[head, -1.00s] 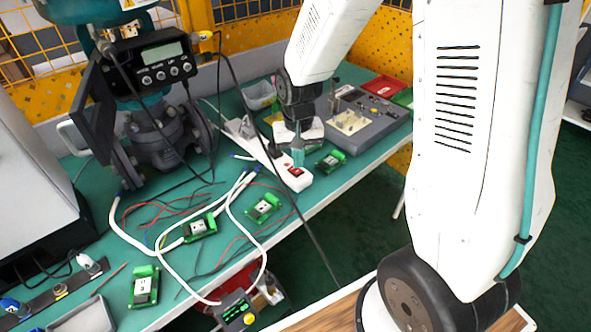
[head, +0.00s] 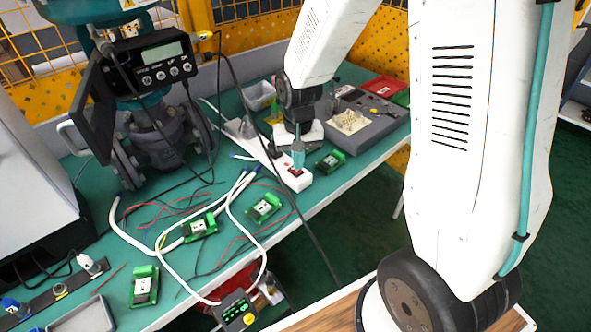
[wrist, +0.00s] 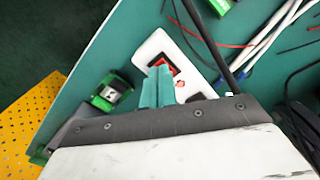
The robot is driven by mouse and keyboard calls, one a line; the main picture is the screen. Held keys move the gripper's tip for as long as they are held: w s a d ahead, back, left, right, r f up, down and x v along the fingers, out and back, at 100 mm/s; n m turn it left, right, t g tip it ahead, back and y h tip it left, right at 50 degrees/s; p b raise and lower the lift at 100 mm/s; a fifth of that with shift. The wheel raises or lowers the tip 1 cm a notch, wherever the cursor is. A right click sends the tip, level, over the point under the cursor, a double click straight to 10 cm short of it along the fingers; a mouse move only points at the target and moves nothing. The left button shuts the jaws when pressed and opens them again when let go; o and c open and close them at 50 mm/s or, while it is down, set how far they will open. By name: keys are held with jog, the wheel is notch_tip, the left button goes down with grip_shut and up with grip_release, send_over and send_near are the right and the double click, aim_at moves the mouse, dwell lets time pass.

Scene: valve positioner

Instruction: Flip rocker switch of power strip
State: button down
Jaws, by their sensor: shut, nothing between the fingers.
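The white power strip (head: 262,152) lies on the green bench top, and its red rocker switch (head: 296,172) is at the near end. My gripper (head: 298,158) points down at the switch, with its teal fingers together and empty. In the wrist view the power strip (wrist: 190,68) runs diagonally, and the fingertips of my gripper (wrist: 158,72) overlap part of the red switch (wrist: 170,66). The fingers hide some of the switch. I cannot tell whether the tips touch it or which way the rocker is tilted.
A small green circuit board (head: 330,160) lies right of the strip, with a grey test box (head: 362,122) behind it. More boards, white cables (head: 240,190) and thin wires lie to the left. A valve with a positioner (head: 150,65) stands at the back left.

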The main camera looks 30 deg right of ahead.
jog(key=shift+f, duration=0.5)
jog(key=shift+r, duration=3.5)
jog(key=s+r+n, duration=0.1)
jog(key=s+r, duration=0.6)
jog(key=s, duration=0.4)
jog(key=s+r+n+t, duration=0.1)
jog(key=s+r+n, duration=0.1)
jog(key=s+r, duration=0.6)
jog(key=shift+s+a+r, duration=0.15)
jog(key=shift+s+a, duration=0.1)
jog(key=shift+s, duration=2.05)
